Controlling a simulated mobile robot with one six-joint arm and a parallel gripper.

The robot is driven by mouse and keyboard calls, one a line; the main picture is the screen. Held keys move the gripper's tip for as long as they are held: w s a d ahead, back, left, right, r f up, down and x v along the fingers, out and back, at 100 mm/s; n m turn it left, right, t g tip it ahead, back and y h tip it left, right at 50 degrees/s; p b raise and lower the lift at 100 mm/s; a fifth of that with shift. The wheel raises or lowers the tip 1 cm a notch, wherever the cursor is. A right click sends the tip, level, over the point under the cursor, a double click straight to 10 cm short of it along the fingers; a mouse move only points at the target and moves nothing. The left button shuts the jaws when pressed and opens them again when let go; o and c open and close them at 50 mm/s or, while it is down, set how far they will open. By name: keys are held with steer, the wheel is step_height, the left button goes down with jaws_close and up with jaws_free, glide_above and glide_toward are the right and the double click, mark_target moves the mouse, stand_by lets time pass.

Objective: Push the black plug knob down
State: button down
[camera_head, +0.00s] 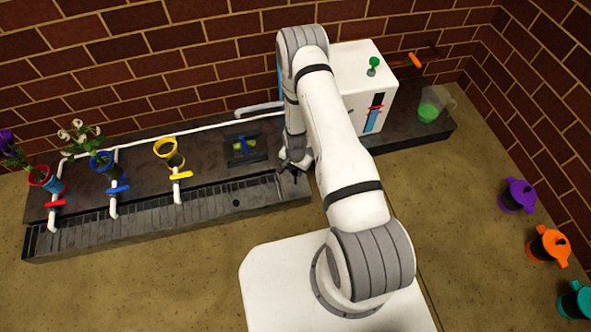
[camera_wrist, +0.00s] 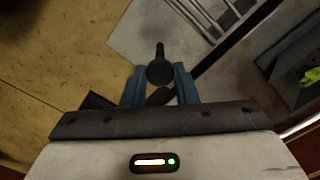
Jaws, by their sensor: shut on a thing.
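The black plug knob (camera_wrist: 160,72) shows in the wrist view, between the tips of my gripper's (camera_wrist: 159,82) two blue fingers. It has a round dark top and a narrow dark piece reaching upward in the picture. My gripper is shut on it. A dark piece shows between the fingers below it. In the head view my gripper (camera_head: 292,171) points down at the right end of the dark counter's grated trough (camera_head: 150,222). The knob is too small and covered there to make out. I cannot tell how far down it sits.
Red (camera_head: 47,180), blue (camera_head: 103,162) and yellow (camera_head: 169,152) vases stand on the counter's left, by valved white pipes. A white box machine (camera_head: 359,72) stands behind my arm, with a jug of green liquid (camera_head: 430,108) to its right. Purple, orange and teal pots line the right.

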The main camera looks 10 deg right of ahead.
mark_target(295, 172)
step_height(295, 172, down, 4)
steer(key=b, duration=0.2)
steer(key=shift+b, duration=0.3)
steer(key=c, duration=1.1)
jaws_free()
steer(key=shift+c, duration=0.2)
step_height(295, 172, up, 8)
steer(key=p, duration=0.3)
steer(key=shift+f, duration=0.1)
